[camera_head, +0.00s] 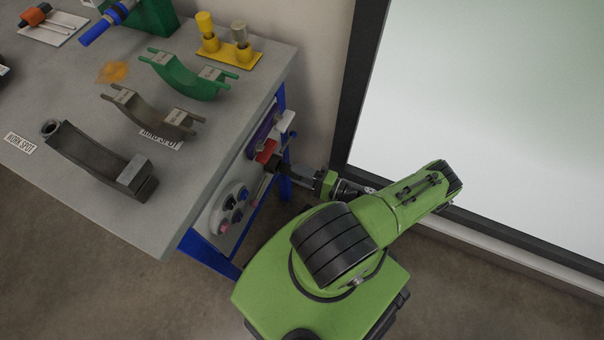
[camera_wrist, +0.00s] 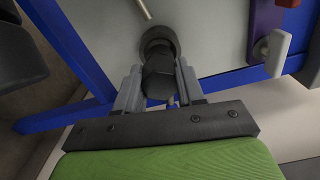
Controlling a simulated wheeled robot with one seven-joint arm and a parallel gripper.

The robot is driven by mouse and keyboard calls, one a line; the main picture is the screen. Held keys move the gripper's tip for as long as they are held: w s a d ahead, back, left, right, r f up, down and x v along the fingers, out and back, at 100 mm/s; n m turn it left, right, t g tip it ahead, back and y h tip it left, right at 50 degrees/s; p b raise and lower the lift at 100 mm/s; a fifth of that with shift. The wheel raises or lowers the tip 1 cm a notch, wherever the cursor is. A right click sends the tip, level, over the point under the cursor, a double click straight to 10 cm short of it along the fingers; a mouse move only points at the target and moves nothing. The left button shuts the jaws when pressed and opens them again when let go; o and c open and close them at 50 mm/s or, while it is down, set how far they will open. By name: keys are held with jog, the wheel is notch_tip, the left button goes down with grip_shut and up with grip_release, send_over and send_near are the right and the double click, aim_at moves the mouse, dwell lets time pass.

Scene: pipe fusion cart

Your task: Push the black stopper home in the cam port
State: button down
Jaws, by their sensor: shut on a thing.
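The black stopper (camera_wrist: 159,77) is between the two grey fingers of my gripper (camera_wrist: 160,88) in the wrist view, and the fingers are shut on it. Its far end meets or overlaps a dark round ring (camera_wrist: 158,36) on the grey panel, which looks like the cam port. I cannot tell how deep the stopper sits in it. In the head view my gripper (camera_head: 284,167) is at the panel on the cart's right side, just below a red part; the stopper and port cannot be made out clearly there.
Blue frame bars (camera_wrist: 72,50) cross beside the panel. A white hook-like part (camera_wrist: 268,52) and a purple part (camera_wrist: 264,22) are to the right. In the head view, a round grey plate with several knobs (camera_head: 232,205) is below left. The grey worktop (camera_head: 225,120) holds several curved clamps.

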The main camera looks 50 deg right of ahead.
jog(key=shift+x, duration=1.7)
jog(key=c, duration=0.6)
grip_release()
jog(key=v, duration=1.5)
jog(key=shift+s, duration=0.4)
jog(key=shift+d, duration=0.1)
